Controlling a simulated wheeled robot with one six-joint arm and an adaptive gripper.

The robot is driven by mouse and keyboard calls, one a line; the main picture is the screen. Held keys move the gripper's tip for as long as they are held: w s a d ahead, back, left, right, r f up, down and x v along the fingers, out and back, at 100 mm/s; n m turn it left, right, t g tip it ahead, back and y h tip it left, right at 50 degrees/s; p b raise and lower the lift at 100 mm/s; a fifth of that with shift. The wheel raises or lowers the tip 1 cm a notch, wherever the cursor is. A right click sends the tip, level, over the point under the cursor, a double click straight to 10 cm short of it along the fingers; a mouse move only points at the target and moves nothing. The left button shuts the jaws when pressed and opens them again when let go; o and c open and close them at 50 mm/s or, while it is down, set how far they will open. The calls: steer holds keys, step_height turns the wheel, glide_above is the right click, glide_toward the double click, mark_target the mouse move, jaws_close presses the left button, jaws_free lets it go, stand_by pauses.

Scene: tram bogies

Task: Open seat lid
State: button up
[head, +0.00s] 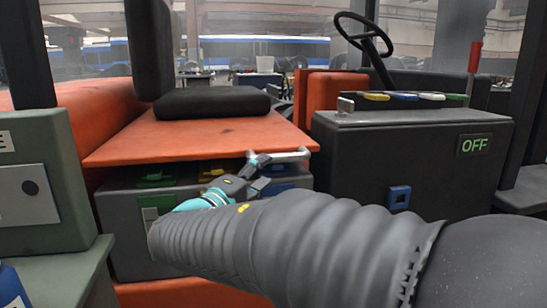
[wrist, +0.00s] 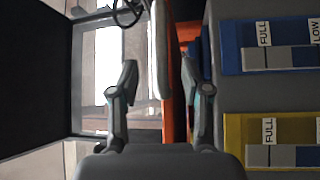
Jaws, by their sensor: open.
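The orange seat lid (head: 200,135) lies above a dark grey box (head: 120,215), with a black cushion (head: 212,103) on top. A dark gap shows under its front edge. A pale metal handle (head: 290,156) sticks out at the lid's front right corner. My gripper (head: 262,170) is open at the lid's front edge, close to the handle. In the wrist view, my gripper (wrist: 159,78) has its fingers apart, with a pale bar, likely the handle (wrist: 159,50), and the orange lid edge (wrist: 179,100) between them in the picture. Contact cannot be told.
Blue (wrist: 232,48) and yellow (wrist: 235,135) panels with FULL labels are at the right in the wrist view. A dark console (head: 410,150) with an OFF sign stands right of the seat, below a steering wheel (head: 363,32). A grey-green cabinet (head: 40,190) is at left.

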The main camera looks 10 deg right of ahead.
mark_target(277, 160)
steer(key=x, duration=0.8)
steer(key=shift+p, duration=0.4)
jaws_close()
